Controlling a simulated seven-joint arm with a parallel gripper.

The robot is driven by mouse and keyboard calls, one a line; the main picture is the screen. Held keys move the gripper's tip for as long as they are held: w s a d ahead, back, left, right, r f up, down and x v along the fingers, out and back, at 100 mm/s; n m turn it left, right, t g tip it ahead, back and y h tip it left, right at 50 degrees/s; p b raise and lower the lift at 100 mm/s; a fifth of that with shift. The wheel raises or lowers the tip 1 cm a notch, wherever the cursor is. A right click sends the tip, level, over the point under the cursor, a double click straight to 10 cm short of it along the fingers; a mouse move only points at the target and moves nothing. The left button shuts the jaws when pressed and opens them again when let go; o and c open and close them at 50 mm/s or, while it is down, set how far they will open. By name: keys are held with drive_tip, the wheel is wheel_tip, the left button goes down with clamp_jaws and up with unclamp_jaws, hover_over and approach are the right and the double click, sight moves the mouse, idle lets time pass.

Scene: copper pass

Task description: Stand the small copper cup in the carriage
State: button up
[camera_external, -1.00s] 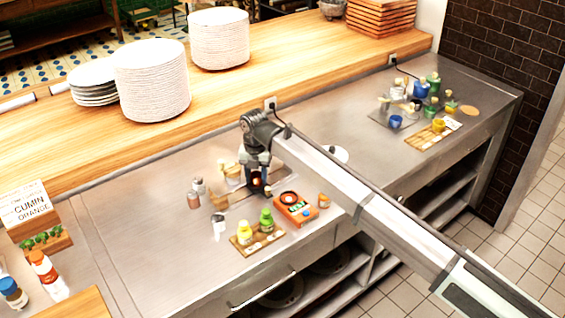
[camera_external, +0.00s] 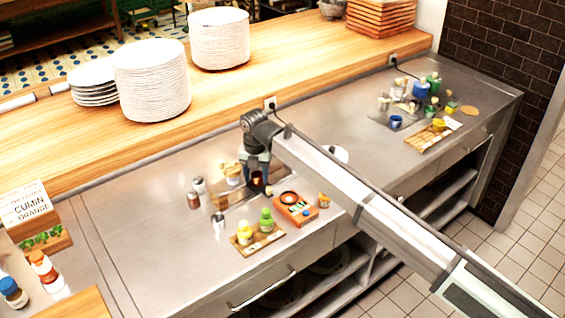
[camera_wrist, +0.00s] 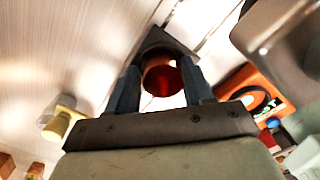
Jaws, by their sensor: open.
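A copper-red cup (camera_wrist: 160,80) is between the two fingers of my gripper (camera_wrist: 163,92) in the wrist view, with a dark square piece (camera_wrist: 165,42) behind it. My gripper is open around the cup; I cannot tell whether a finger touches it. In the external view my gripper (camera_external: 257,172) is low over the steel counter, and the dark reddish cup (camera_external: 257,182) shows at its fingertips. A small copper-coloured piece (camera_external: 323,200) stands right of the orange box (camera_external: 296,208). I cannot tell for certain which thing is the carriage.
A wooden board (camera_external: 258,244) with yellow and green containers lies in front. Small shakers (camera_external: 194,199) and a pale block (camera_external: 232,173) stand left of my gripper. Plate stacks (camera_external: 152,80) are on the wooden shelf.

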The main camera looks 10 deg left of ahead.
drive_tip(key=shift+s+d+f, duration=0.4)
drive_tip(key=shift+f, duration=0.25)
wheel_tip(320, 180, up, 14)
drive_tip(key=shift+w+a+f, duration=0.2)
drive_tip(key=shift+w+a, duration=0.1)
